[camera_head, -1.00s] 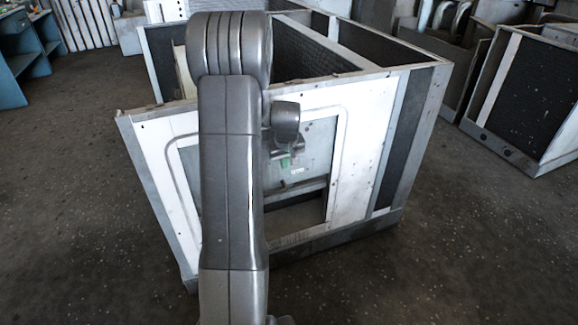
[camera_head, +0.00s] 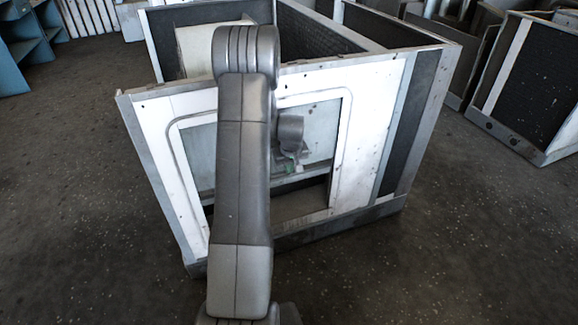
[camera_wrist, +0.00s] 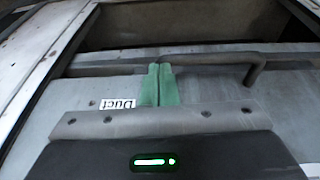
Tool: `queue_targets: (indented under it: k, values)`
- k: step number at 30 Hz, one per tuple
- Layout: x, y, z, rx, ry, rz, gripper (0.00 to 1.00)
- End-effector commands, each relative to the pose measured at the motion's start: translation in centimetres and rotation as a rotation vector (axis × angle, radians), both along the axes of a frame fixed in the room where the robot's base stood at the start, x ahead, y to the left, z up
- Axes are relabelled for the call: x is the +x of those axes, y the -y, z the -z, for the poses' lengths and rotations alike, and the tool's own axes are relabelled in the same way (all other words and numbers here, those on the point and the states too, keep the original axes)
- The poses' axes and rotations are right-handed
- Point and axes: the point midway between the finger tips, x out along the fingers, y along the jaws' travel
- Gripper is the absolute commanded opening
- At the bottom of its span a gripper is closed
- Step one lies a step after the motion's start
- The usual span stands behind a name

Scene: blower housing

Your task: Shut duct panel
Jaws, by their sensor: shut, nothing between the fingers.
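The duct panel (camera_head: 322,140) is a grey plate in the upper part of the framed opening in the housing's white front wall. An open gap (camera_head: 300,203) shows below its lower edge. In the wrist view the panel (camera_wrist: 220,90) carries a "Duct" label (camera_wrist: 117,104) and a bent bar handle (camera_wrist: 215,62) near its edge. My gripper (camera_wrist: 158,72) has its green fingers shut together with nothing between them. The fingertips lie over the panel beside the handle bar; whether they touch it is unclear. In the head view my gripper (camera_head: 297,166) is at the panel, and my arm hides its left-middle part.
The blower housing (camera_head: 390,130) is a large open-topped box with dark inner linings. Another lined metal unit (camera_head: 525,85) stands at the right. Blue shelving (camera_head: 20,50) stands at the far left. The dark floor in front and to the left is clear.

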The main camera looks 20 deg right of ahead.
Motion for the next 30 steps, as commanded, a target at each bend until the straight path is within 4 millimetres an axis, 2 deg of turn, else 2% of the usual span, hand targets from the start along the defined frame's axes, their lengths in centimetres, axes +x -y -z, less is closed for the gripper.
queue_targets:
  k: [5,8,11,14,24,30]
  values:
    - [0.0,0.0,0.5,0.000,-0.001,0.000,0.00]
    - [0.0,0.0,1.6,0.001,-0.001,0.000,0.00]
    - [-0.1,0.0,3.6,0.001,-0.002,0.000,0.00]
    - [-0.1,0.0,6.4,0.001,-0.003,0.000,0.00]
    - [-0.1,0.0,17.8,0.002,-0.004,0.001,0.00]
    - [0.0,0.0,23.3,0.001,-0.002,0.000,0.00]
